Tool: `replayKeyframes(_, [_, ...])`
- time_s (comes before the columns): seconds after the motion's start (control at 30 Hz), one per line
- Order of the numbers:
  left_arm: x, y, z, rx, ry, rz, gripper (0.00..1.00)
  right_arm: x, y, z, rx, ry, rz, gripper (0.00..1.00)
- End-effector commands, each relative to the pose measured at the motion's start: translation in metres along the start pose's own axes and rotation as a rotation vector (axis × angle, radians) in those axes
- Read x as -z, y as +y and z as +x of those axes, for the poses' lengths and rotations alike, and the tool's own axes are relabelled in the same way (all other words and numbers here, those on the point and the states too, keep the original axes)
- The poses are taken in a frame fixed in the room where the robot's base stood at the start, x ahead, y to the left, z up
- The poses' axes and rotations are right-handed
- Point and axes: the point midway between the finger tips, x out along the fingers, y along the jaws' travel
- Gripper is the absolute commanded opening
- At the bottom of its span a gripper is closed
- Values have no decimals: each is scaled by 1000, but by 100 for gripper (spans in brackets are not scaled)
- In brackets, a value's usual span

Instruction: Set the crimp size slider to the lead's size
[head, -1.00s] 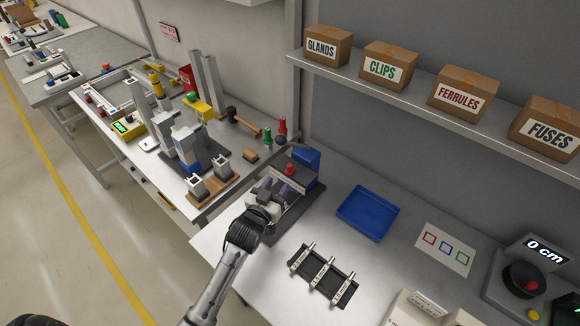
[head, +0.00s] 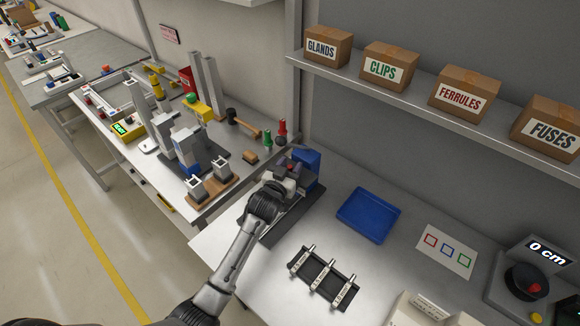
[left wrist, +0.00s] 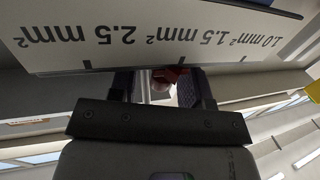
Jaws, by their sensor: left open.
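The crimp tool has a blue block (head: 308,157) on a dark base (head: 290,222) on the near bench. Its red slider knob (head: 291,167) shows just past my left gripper (head: 283,178), which partly covers the tool. In the left wrist view the white scale plate (left wrist: 150,42) reads 1.0, 1.5 and 2.5 mm², upside down. The red knob (left wrist: 166,74) lies between the open fingers of my left gripper (left wrist: 163,86), near the middle tick. I cannot tell whether a finger touches it. Three leads (head: 322,274) lie on a black rack (head: 335,294); their labels are too small to read.
A blue tray (head: 368,214) and a card with coloured squares (head: 446,251) lie right of the tool. A device reading "0 cm" (head: 546,249) stands far right. Labelled boxes fill the shelf (head: 425,118) above. Bare bench lies between rack and tray.

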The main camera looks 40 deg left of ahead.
Motion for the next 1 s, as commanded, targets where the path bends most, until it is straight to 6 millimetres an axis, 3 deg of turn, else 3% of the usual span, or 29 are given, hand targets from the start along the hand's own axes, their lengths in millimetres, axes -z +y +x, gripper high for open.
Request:
replayKeyframes(0.07, [0,0,0,0,0,0,43,0,0,0,0,0,0,43])
replayKeyframes(0.5, [0,0,0,0,0,0,1,0,-2,0,5,0,6,43])
replayKeyframes(0.83, [0,-2,0,0,0,1,0,1,-3,-1,8,0,10,43])
replayKeyframes(1.0, [3,-30,8,3,-2,5,0,4,-2,-14,7,-1,9,43])
